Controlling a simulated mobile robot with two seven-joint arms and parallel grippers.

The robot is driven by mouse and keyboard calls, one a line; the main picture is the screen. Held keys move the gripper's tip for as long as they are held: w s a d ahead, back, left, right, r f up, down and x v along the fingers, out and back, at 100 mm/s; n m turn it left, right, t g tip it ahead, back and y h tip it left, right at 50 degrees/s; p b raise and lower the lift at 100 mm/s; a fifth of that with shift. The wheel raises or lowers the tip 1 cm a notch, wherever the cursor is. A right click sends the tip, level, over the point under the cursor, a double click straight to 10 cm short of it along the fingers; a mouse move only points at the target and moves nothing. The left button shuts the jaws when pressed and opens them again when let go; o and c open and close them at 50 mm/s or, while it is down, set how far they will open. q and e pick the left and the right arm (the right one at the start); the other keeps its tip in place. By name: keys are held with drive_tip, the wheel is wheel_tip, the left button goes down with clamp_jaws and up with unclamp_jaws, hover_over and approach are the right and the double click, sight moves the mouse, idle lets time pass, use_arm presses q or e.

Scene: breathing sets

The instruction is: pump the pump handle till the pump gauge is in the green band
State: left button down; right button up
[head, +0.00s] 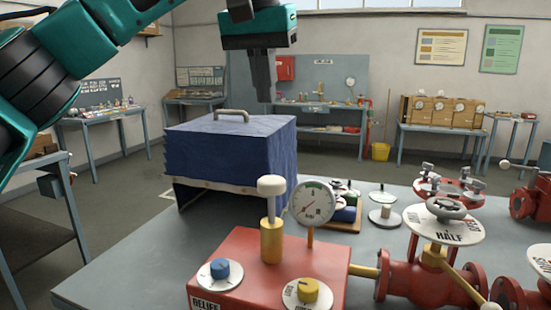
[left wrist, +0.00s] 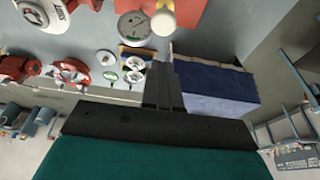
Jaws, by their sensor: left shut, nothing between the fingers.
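The pump handle (head: 271,186) is a white knob on top of a brass cylinder on a red box (head: 240,260). It stands raised above the cylinder. The pump gauge (head: 313,203) is a round white dial just right of it, with a green band near the top. My left gripper (head: 262,98) is shut and empty, pointing down, well above the handle. In the left wrist view the knob (left wrist: 163,20) and gauge (left wrist: 133,27) lie beyond the fingertips (left wrist: 163,66). My right gripper is not in view.
A blue knob (head: 220,268) and a yellow knob (head: 308,290) sit on the red box. Red valves with a half-marked wheel (head: 444,220) stand at right on the grey table.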

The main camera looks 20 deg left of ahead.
use_arm(q)
drive_tip(key=shift+a+r, duration=0.1)
drive_tip(key=shift+r, duration=0.05)
approach(272, 178)
drive_tip(key=x, duration=0.5)
drive_tip(key=shift+w, duration=0.15)
drive_tip(key=shift+f, duration=0.7)
